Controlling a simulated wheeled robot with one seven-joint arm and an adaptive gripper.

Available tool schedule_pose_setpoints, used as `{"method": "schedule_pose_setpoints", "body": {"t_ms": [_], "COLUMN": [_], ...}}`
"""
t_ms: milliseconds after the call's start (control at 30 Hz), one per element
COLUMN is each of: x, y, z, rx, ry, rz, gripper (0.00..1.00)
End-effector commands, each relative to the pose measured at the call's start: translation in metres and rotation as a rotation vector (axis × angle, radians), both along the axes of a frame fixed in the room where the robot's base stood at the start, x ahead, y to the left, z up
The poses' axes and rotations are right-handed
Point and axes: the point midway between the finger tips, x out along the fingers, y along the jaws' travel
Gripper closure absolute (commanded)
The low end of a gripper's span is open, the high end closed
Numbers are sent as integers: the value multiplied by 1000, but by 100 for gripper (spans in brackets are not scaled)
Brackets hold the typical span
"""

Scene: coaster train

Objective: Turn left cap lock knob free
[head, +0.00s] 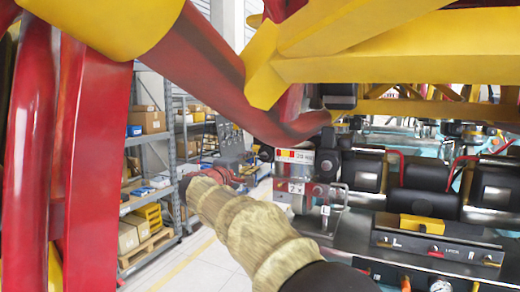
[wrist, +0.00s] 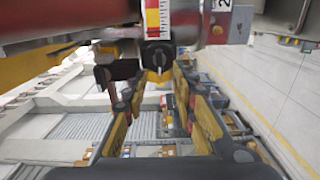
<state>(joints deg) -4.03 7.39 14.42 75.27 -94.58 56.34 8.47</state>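In the wrist view a black knob (wrist: 157,58) with a small yellow mark sits at the top centre, below a label strip (wrist: 153,18) of yellow, red and white on a metal cylinder. My gripper (wrist: 155,85) shows as two yellow-and-black fingers spread wide apart. It is open and empty. The knob lies in line with the gap between the fingertips; I cannot tell whether either finger touches it. In the head view I cannot make out my gripper clearly. A similar yellow, red and white label (head: 296,155) shows there at centre right.
Red and yellow beams (head: 345,55) cross above, with a thick red post (head: 90,160) at left. Black cylinders (head: 430,180) and a control panel (head: 440,248) stand at right. Shelves with boxes (head: 147,120) are behind.

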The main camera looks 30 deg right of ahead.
Motion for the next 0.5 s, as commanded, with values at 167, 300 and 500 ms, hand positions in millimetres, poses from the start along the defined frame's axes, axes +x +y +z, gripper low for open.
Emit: {"method": "schedule_pose_setpoints", "body": {"t_ms": [167,300,500], "x": [13,27,41], "y": [-17,-35,-53], "z": [1,1,2], "rx": [-5,-3,-2], "ry": [1,1,0], "rz": [-2,-2,-1], "gripper": [73,73,73]}}
